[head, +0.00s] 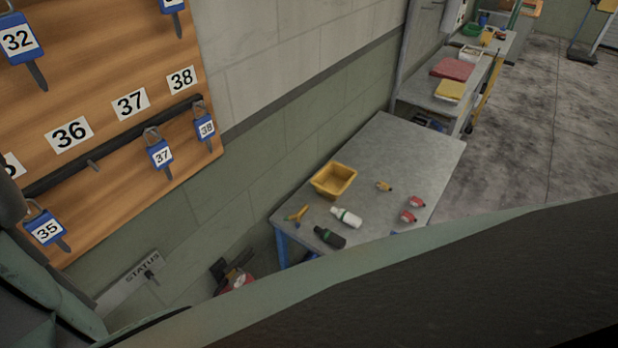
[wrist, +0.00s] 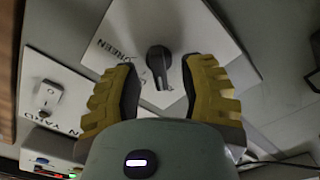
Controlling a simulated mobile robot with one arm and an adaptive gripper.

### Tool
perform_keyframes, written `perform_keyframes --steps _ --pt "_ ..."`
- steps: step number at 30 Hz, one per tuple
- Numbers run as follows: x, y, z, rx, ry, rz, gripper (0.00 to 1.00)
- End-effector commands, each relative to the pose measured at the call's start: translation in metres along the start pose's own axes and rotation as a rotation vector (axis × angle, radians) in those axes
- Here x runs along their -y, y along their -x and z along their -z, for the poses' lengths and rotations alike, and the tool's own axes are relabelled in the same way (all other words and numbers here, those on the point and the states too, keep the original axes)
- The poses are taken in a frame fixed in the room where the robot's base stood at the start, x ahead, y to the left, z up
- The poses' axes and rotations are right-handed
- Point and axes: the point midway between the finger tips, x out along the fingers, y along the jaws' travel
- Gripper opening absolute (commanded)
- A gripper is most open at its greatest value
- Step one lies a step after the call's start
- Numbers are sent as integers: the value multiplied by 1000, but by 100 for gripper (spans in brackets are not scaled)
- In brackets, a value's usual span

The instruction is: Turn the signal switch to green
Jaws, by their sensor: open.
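In the wrist view, a dark rotary switch knob (wrist: 158,60) sits on a tilted white plate (wrist: 190,28). Its narrow handle points down in the picture. Lettering that looks like "GREEN" is on the plate to the left of the knob. My gripper (wrist: 159,67) is open, with a yellow ridged finger on each side of the knob and a gap to each. In the head view, a white "STATUS" plate (head: 118,291) with a small dark knob (head: 150,274) is on the wall at lower left. I cannot tell which way that knob points. My gripper's fingers are not visible there.
A wooden board (head: 105,65) with numbered blue padlocks hangs above the status plate. A fire extinguisher (head: 236,282) and a grey table (head: 395,160) stand to its right.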

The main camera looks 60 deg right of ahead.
Motion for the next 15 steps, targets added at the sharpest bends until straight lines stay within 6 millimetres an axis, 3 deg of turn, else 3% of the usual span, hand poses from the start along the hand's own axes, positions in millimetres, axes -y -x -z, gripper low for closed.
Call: perform_keyframes --steps 12,13,15 --pt "-1 -10 -1 4 0 -2 41" --pt "-1 -10 -1 4 0 -2 47" --pt "-1 -10 -1 4 0 -2 40"
